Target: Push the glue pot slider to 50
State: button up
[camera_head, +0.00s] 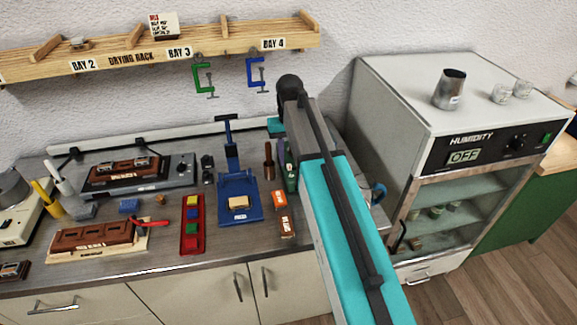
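The glue pot is not clearly labelled in this view. A grey round pot on a cream base (22,218) stands at the left edge of the bench, cut off by the picture, and may be it. No slider or scale reading can be made out on it. A dark green object (290,172) beside my arm is mostly hidden, so I cannot tell what it is. My turquoise and grey arm reaches up over the right part of the bench. My gripper's fingers are hidden behind the arm.
A blue press (238,197), a red tray of coloured blocks (193,237) and brown block pieces (95,237) crowd the bench (130,270). The drying rack (130,58) hangs above, with green (203,77) and blue (256,70) clamps. A humidity cabinet (465,150) reading OFF stands right.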

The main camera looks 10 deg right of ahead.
aim_at(289, 167)
jog(key=shift+f+b, duration=0.5)
jog(key=shift+f, duration=0.65)
grip_shut()
